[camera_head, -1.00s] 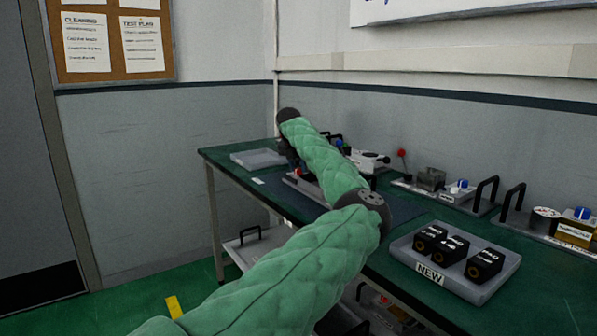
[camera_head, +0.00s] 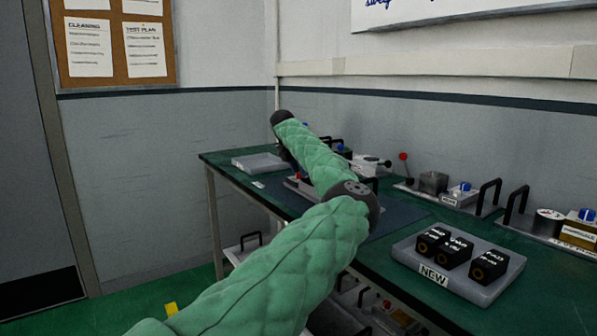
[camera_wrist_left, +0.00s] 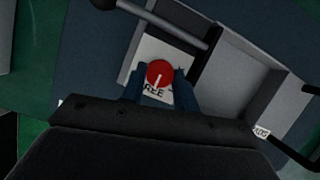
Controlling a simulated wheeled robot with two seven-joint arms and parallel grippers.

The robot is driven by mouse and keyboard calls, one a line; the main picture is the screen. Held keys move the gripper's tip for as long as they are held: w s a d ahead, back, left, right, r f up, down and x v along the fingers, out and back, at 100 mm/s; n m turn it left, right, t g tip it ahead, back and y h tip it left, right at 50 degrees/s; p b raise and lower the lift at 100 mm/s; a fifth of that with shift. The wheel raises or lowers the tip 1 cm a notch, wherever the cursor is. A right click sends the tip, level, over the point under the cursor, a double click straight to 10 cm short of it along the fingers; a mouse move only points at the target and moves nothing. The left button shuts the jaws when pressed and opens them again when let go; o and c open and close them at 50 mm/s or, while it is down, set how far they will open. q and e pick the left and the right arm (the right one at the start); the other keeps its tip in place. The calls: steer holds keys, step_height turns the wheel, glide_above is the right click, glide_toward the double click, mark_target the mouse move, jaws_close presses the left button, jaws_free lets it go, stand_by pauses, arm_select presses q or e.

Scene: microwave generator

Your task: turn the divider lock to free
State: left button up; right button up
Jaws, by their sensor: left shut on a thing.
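The divider lock is a round red knob (camera_wrist_left: 160,73) with a white pointer line, on a white plate (camera_wrist_left: 150,53) in the left wrist view. The line points down toward a label of which "REE" is readable; the rest is covered. My left gripper (camera_wrist_left: 159,84) has its two dark fingers shut on the knob, one on each side. In the head view a small red spot (camera_head: 297,175) shows at the fixture beside my arm. My green-sleeved left arm hides most of the fixture there. My right gripper is in neither view.
A grey tray marked NEW (camera_head: 434,277) with black blocks stands at the bench's front right. Fixtures with black handles (camera_head: 489,196) line the back. A metal rod with a black ball (camera_wrist_left: 105,4) lies close above the knob. A flat grey tray (camera_head: 258,163) is at the far left.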

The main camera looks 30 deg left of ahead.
arm_select(q)
steer(key=o, duration=1)
steer(key=v, duration=0.7)
steer(key=shift+s+r, duration=0.2)
steer(key=shift+r, duration=0.15)
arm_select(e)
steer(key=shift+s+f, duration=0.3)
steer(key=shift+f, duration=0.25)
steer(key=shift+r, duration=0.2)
